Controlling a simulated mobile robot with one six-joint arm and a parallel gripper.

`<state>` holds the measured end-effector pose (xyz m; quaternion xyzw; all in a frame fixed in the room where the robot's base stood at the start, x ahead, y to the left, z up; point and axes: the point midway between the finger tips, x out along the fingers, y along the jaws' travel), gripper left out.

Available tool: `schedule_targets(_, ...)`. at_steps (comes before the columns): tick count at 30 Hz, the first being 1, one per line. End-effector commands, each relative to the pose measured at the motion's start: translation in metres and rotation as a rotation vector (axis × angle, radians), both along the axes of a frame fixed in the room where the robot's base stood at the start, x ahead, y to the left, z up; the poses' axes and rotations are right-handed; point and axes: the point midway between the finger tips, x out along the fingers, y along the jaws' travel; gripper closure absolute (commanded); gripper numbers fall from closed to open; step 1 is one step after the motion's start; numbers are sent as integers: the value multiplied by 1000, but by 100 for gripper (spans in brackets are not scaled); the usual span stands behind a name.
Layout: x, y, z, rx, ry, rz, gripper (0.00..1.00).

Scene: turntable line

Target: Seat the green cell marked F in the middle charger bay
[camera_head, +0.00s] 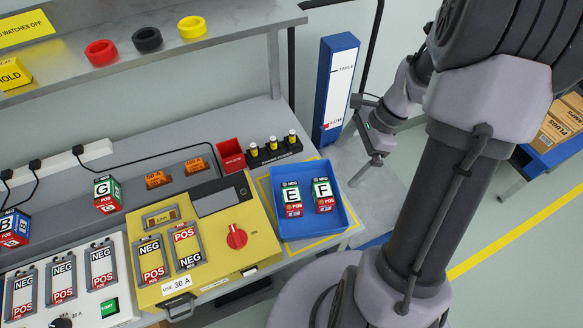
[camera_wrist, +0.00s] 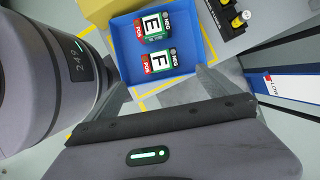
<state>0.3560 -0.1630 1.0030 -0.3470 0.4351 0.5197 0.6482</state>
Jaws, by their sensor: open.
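The green cell marked F (camera_head: 323,194) lies in the blue tray, NEG end away and red POS end toward the bottom of the head view. It also shows in the wrist view (camera_wrist: 160,62), beside cell E. The white charger (camera_head: 122,296) is at the lower left of the head view. Its middle bay (camera_head: 62,279) looks empty, with NEG marked at the top and POS at the bottom. My gripper (camera_head: 372,168) is open and empty, to the right of the tray. In the wrist view its fingers (camera_wrist: 163,82) are apart, short of cell F.
The blue tray (camera_head: 340,226) also holds cell E (camera_head: 291,198). The yellow tester (camera_head: 262,250) stands between tray and charger. Cells G (camera_head: 107,194) and B (camera_head: 14,229) are behind the charger.

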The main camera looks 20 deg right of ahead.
Motion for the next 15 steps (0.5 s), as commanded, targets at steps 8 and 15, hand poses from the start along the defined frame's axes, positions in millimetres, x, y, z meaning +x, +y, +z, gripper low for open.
schedule_targets(8, 6, 32, -82, 1, 2, 5, 0)
schedule_targets(15, 9, 42, -105, -1, 0, 5, 0)
